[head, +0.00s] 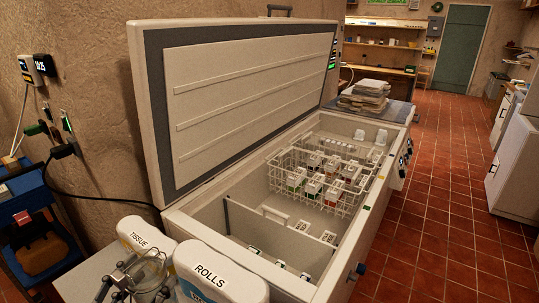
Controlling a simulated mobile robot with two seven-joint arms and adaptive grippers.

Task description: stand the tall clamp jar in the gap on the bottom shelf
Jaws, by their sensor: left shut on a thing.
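The bottom shelf with the gap cannot be made out here. My right gripper is not in view.
An open chest freezer (185,221) with wire baskets (283,182) fills the middle, its lid (240,75) raised against the wall. A tissue pack (147,238) and a rolls pack (212,272) stand close to the jar. Tiled floor (440,220) is clear at right.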

